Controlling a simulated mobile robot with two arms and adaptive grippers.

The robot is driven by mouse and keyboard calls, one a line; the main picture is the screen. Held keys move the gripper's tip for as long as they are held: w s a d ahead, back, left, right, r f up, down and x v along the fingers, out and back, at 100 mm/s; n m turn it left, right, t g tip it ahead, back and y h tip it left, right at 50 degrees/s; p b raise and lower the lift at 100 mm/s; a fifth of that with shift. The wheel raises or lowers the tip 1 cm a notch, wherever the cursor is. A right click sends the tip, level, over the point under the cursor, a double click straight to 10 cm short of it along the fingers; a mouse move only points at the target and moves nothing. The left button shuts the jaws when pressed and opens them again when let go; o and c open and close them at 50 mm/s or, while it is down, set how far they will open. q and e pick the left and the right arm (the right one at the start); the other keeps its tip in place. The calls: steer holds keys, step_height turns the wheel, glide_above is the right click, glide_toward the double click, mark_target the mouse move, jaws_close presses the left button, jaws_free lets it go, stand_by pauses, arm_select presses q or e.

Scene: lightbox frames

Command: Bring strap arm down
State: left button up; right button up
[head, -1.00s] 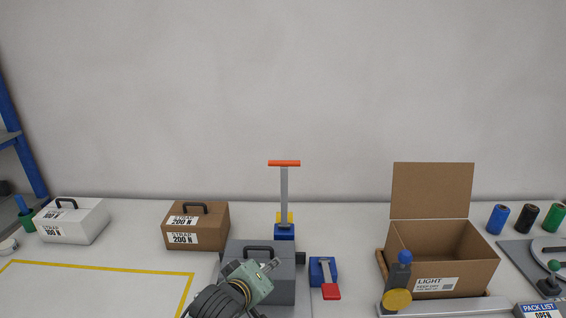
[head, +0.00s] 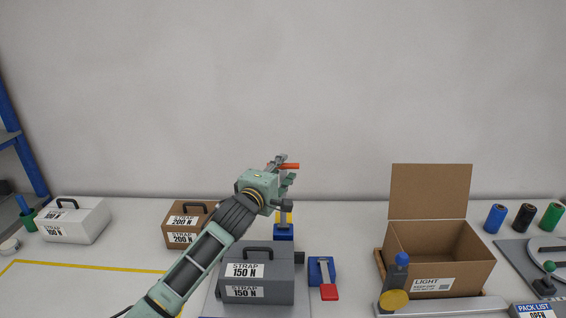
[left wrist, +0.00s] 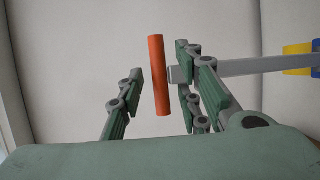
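The strap arm is an upright grey lever with an orange crossbar (head: 291,166), on a blue and yellow base (head: 284,232) behind the grey box. My left gripper (head: 285,168) is at the crossbar and hides much of the lever. In the left wrist view the orange crossbar (left wrist: 158,75) lies between the spread fingers of my left gripper (left wrist: 157,82). A gap shows between it and the left finger. The grey lever (left wrist: 235,68) runs right from it to the base. The grey box labelled STRAP 150 N (head: 270,275) stands in front of the base. My right gripper is not in view.
A brown 200 N box (head: 178,238) and a white 100 N box (head: 75,222) stand to the left. A small blue block with a red-ended lever (head: 328,291) is right of the grey box. An open carton (head: 455,245) stands further right. The wall is behind.

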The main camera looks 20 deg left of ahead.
arm_select(q)
steer(key=shift+w+d, duration=0.15)
steer(key=shift+w, duration=0.75)
steer(key=shift+c, duration=0.4)
jaws_close()
